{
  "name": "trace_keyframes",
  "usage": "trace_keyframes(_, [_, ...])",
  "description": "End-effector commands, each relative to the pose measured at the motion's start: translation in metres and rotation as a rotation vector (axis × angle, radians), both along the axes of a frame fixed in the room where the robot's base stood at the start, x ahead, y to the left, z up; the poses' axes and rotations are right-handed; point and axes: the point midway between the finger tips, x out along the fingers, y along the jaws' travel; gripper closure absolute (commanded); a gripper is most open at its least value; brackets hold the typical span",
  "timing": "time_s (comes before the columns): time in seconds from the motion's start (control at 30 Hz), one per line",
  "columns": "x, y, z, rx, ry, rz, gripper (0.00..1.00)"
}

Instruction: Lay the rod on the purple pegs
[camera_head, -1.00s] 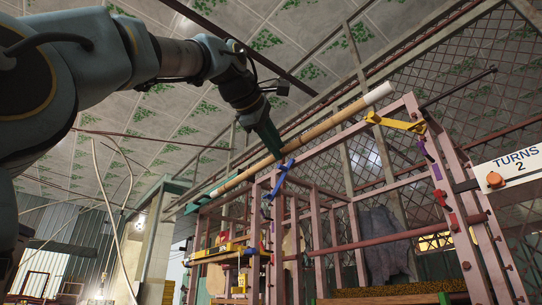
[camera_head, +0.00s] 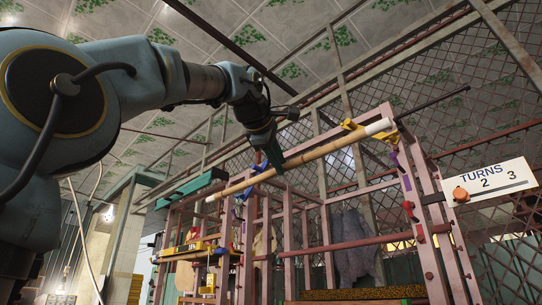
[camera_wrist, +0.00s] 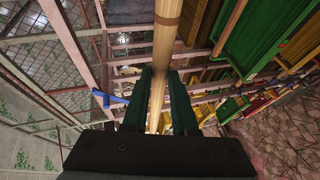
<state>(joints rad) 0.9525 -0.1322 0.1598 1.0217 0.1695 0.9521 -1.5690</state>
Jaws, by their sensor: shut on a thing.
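The rod (camera_head: 315,155) is long and tan with a white end. My gripper (camera_head: 273,160) is shut on it near its middle and holds it slanting up to the right. In the wrist view, the rod (camera_wrist: 157,100) runs between the two green fingers (camera_wrist: 162,100). A purple peg (camera_head: 394,158) sits on the right pink post, just below a yellow peg (camera_head: 390,138). The rod's white end overlaps the yellow peg; I cannot tell whether they touch. A matching left purple peg is not clear. A blue peg (camera_head: 247,190) is near the rod's left part.
The pink frame (camera_head: 325,225) stands under the rod. Red pegs (camera_head: 408,206) sit lower on the right post. A dark bar (camera_head: 435,102) juts out at the top right. A TURNS sign (camera_head: 492,181) stands at the right. A blue piece (camera_wrist: 108,99) shows beside the left finger.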

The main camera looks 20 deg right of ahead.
Motion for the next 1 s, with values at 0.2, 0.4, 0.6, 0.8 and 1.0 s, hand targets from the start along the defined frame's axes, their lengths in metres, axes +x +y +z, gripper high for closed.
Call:
trace_keyframes(0.2, [0.011,-0.019,0.002,0.0,0.0,0.0,1.0])
trace_keyframes(0.4, [0.02,-0.036,0.002,-0.001,-0.001,-0.001,1.0])
trace_keyframes(0.6, [0.029,-0.052,0.002,0.001,0.001,0.001,1.0])
trace_keyframes(0.8, [0.038,-0.069,0.002,0.001,0.0,0.0,1.0])
trace_keyframes(1.0, [0.047,-0.086,0.002,0.0,0.0,0.0,1.0])
